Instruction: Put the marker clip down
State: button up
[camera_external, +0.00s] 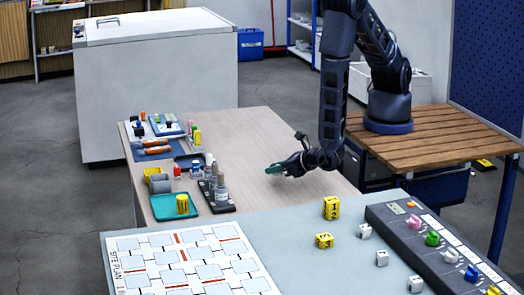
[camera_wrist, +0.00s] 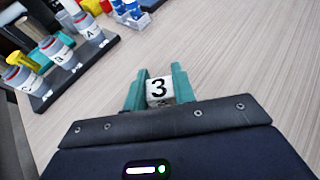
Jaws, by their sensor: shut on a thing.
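My gripper (camera_external: 277,170) is low over the bare part of the wooden table (camera_external: 262,130). In the wrist view its two teal fingers (camera_wrist: 158,88) are shut on the marker clip (camera_wrist: 158,90), a small white block-like piece with a black "3". The clip sits between the fingertips with its numbered face showing. In the external view the clip cannot be made out at the gripper. I cannot tell whether it touches the table top.
A dark rack of labelled bottles (camera_external: 218,194) stands left of my gripper. Numbered yellow blocks (camera_external: 331,207) are on the grey table in front. The wood around my gripper is clear.

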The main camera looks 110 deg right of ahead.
jog(key=shift+f, duration=1.2)
jog(key=shift+f, duration=0.1)
jog(key=o, duration=0.9)
jog(key=shift+o, duration=0.2)
